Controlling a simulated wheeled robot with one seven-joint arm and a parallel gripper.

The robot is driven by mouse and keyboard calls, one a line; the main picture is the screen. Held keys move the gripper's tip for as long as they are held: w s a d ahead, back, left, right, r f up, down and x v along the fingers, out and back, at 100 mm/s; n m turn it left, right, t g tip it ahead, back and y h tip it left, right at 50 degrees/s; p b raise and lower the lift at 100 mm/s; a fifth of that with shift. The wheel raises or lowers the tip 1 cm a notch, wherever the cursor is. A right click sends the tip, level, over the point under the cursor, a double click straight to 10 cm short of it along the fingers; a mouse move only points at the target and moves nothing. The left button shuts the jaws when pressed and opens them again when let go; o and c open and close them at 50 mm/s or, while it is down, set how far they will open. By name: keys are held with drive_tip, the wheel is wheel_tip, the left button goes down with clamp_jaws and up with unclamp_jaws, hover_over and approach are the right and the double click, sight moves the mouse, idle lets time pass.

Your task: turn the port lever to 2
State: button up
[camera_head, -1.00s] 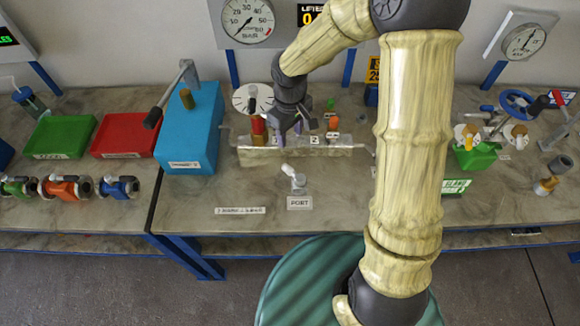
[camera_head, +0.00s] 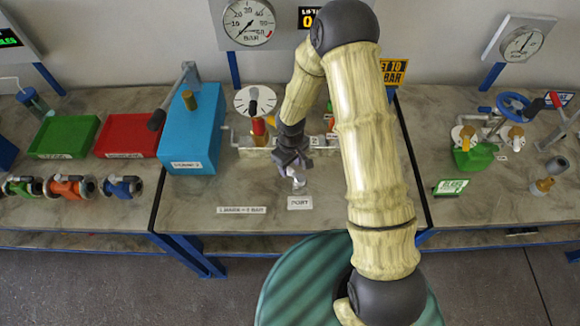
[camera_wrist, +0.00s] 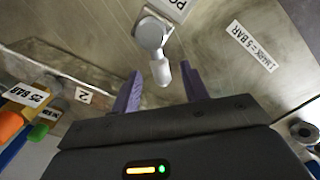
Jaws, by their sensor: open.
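The port lever (camera_head: 298,182) is a pale grey pivot with a short white handle, standing just behind its PORT label (camera_head: 299,203). In the wrist view the lever's round pivot (camera_wrist: 151,34) is near the top centre, and its handle (camera_wrist: 161,74) points down between my fingers. My gripper (camera_head: 291,166) is open over the lever, one purple finger on each side of the handle, with gaps visible. A plate marked 2 (camera_wrist: 84,97) shows at left in the wrist view. In the head view my gripper partly hides the lever.
A blue box (camera_head: 190,130) with a handle stands to the left. Behind the lever is a block (camera_head: 255,142) with coloured parts and a dial. A "1 mark = 5 bar" label (camera_head: 241,210) lies flat at front left.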

sight(291, 172)
drive_tip(key=shift+f, duration=1.25)
clamp_jaws()
